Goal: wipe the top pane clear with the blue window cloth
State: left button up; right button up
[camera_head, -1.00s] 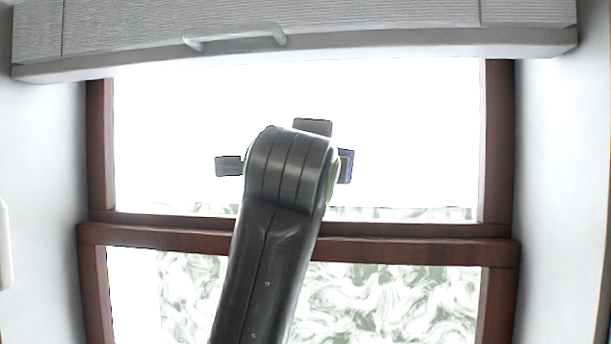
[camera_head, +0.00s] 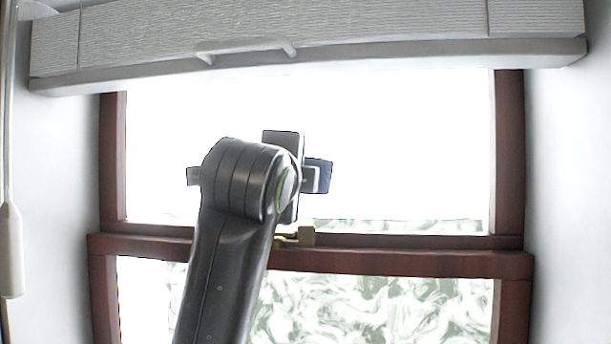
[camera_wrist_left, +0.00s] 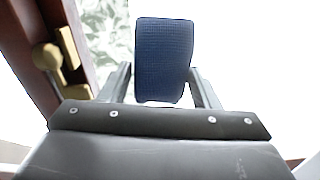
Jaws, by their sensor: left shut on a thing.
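The blue window cloth (camera_head: 321,174) shows as a small dark patch at my left gripper's tips, in front of the top pane (camera_head: 420,140). In the left wrist view the cloth (camera_wrist_left: 163,60) is a flat blue pad between the fingers. My left gripper (camera_head: 309,179) is shut on it. I cannot tell if the cloth touches the glass. The top pane is mostly bright white, with a thin band of pale green swirls along its bottom edge. My arm hides its lower left part. My right gripper is in neither view.
A brass latch (camera_head: 306,237) sits on the dark red-brown middle rail (camera_head: 420,262), close below the gripper. A grey blind (camera_head: 350,30) with a handle hangs across the top. The lower pane (camera_head: 390,310) has swirls. White side walls flank the window, with a white wand (camera_head: 11,250) at left.

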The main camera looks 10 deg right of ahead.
pick_arm(q)
jog(key=w+a, duration=0.4)
jog(key=a, duration=0.5)
jog(key=shift+a, duration=0.2)
dwell(0.6)
jog(key=shift+b+v, duration=1.05)
jog(key=shift+v, duration=1.9)
jog(key=shift+s, duration=0.15)
